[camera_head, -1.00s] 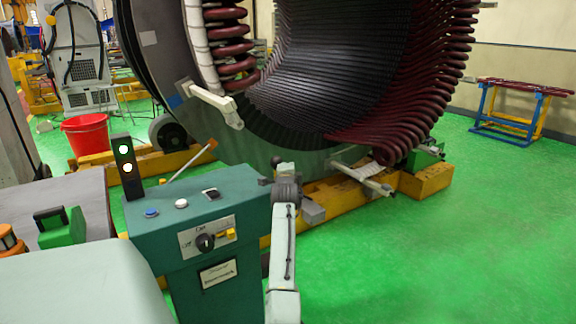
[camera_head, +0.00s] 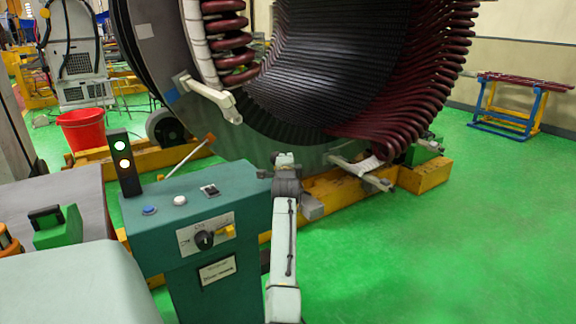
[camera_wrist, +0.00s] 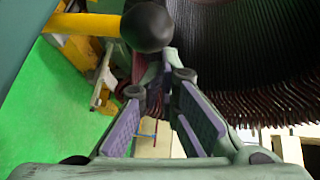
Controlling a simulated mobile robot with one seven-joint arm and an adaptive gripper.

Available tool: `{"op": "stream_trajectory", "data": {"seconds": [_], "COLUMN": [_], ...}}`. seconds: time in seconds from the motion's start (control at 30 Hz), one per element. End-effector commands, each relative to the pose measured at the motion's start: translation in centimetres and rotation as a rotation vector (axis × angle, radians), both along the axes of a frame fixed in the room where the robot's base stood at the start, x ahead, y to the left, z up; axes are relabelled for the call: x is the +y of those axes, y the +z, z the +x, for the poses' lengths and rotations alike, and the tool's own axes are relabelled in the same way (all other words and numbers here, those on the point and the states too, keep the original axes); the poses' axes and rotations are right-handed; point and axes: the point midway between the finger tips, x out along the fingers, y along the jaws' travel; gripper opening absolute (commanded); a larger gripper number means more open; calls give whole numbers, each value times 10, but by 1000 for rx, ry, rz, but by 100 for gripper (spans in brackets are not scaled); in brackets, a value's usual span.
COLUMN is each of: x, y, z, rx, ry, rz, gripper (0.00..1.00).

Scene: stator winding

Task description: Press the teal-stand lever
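The teal stand (camera_head: 195,262) is at the lower middle of the head view, with buttons and a dial. In the wrist view, a lever with a black ball knob (camera_wrist: 148,27) on a yellow rod (camera_wrist: 82,23) sticks out from a teal surface (camera_wrist: 28,28). The knob appears above and slightly left of the fingertips; I see no contact.
The large stator (camera_head: 345,75) with dark red coils stands close behind on a yellow base (camera_head: 425,178). A light tower (camera_head: 124,162) rises at the stand's left back. A red bucket (camera_head: 82,132) is farther left. Green floor (camera_head: 450,255) is clear on the right.

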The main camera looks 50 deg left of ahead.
Motion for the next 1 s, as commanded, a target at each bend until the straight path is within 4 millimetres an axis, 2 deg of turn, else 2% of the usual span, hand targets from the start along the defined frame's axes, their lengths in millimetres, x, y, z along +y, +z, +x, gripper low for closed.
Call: {"op": "stream_trajectory", "data": {"seconds": [0.07, 0.1, 0.6, 0.77, 1.0], "x": [-9, -13, -74, -83, -85], "y": [11, 7, 27, 30, 32], "z": [9, 2, -45, -52, -53], "rx": [-5, -7, -11, -11, -11], "ry": [-6, -3, -7, -7, -8], "rz": [10, 11, 17, 17, 17], "gripper": [0, 0, 0, 0, 0]}}
